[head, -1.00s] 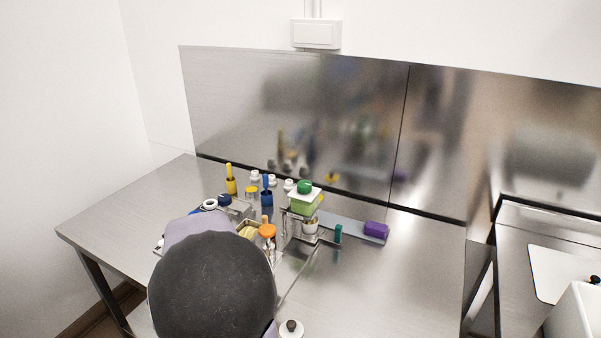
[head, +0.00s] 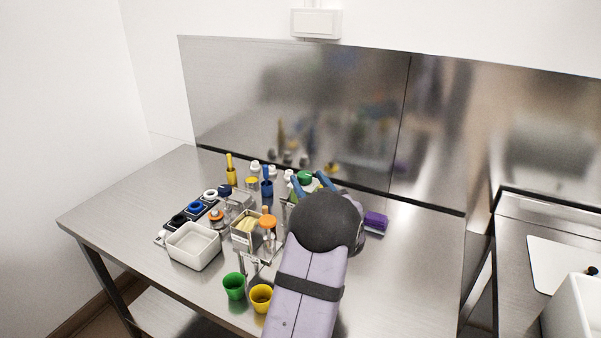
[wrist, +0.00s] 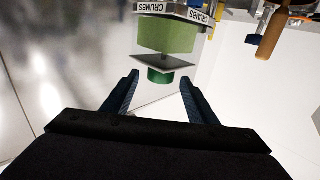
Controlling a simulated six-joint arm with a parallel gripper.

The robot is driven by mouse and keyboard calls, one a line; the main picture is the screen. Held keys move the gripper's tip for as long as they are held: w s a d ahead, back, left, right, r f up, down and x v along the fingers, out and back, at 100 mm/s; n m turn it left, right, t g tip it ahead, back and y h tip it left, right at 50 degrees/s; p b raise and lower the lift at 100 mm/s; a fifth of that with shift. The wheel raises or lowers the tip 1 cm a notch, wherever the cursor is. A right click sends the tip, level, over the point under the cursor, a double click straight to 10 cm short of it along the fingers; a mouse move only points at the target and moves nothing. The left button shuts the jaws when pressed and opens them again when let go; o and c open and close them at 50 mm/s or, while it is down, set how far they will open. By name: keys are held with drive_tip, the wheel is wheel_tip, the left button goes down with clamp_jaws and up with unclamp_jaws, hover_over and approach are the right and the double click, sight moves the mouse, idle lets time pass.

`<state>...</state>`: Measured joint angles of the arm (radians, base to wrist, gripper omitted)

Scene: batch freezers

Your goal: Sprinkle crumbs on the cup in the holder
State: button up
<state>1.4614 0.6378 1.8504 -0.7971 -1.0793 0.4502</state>
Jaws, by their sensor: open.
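The crumbs dispenser shows upside down in the wrist view, with a green body (wrist: 168,36), CRUMBS labels, a flat plate and a green knob (wrist: 160,76). In the head view its green knob (head: 305,177) shows behind my arm. My gripper (wrist: 159,80) is open and empty. Its two blue fingers appear on either side of the knob in the wrist view; whether they touch it I cannot tell. In the head view the fingertips (head: 309,180) also flank the knob. The cup in the holder is hidden behind my arm.
A green cup (head: 234,287) and a yellow cup (head: 261,297) stand at the front edge. A purple block (head: 375,222) lies right of my arm. The table's right side is clear.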

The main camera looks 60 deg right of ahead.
drive_tip(key=shift+w, duration=0.1)
drive_tip(key=shift+p+x, duration=0.9)
drive_tip(key=shift+x, duration=2.7)
drive_tip(key=c, duration=1.1)
